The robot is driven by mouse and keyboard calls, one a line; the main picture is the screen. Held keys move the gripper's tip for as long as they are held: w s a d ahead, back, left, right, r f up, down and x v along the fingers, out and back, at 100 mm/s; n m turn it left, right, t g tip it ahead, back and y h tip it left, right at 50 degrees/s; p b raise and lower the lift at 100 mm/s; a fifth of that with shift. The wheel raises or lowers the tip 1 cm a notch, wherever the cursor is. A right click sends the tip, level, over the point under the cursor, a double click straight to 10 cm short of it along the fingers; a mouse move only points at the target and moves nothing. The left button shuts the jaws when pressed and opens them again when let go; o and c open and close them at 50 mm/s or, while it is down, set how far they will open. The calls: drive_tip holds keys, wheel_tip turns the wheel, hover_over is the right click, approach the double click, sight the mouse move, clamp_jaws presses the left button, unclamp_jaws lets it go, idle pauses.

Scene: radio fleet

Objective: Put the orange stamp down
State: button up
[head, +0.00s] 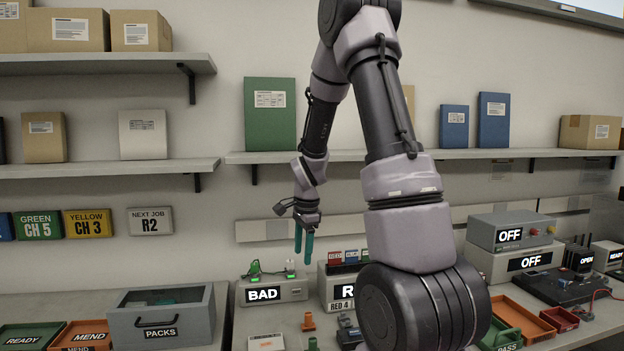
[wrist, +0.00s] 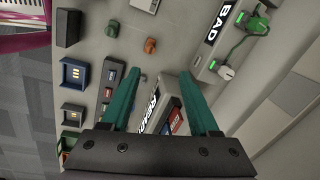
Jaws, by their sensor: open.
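The orange stamp (head: 308,322) stands on the bench in front of the grey BAD box (head: 272,291). It also shows in the wrist view (wrist: 150,46), just beyond and between my fingertips, apart from them. My gripper (head: 304,250) points down above the bench, over the gap between the BAD box and the RED 4 box (head: 341,296). In the wrist view its two teal fingers (wrist: 160,75) are spread with nothing between them. A green stamp (head: 313,344) stands close to the orange one and also shows in the wrist view (wrist: 111,30).
A green radio part with a cable (head: 256,270) sits on the BAD box. A grey PACKS drawer box (head: 162,318) stands at left, with READY and MEND trays (head: 82,335) beside it. My arm hides part of the bench. Grey OFF boxes (head: 511,231) stand at right.

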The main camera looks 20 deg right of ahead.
drive_tip(key=s+a+r+n+t, duration=0.1)
drive_tip(key=s+a+r+n, duration=0.2)
drive_tip(key=r, duration=0.5)
drive_tip(key=s+r+n+t, duration=0.25)
drive_tip(key=s+r, duration=0.25)
drive_tip(key=r, duration=0.4)
drive_tip(key=s+a+r+n+t+y, duration=0.1)
drive_tip(key=s+a+r+n+t, duration=0.1)
drive_tip(key=s+r+n, duration=0.5)
drive_tip(key=s+a+r, duration=0.1)
drive_tip(key=s, duration=0.5)
drive_tip(key=shift+a+r+y, duration=0.15)
drive_tip(key=shift+y, duration=0.15)
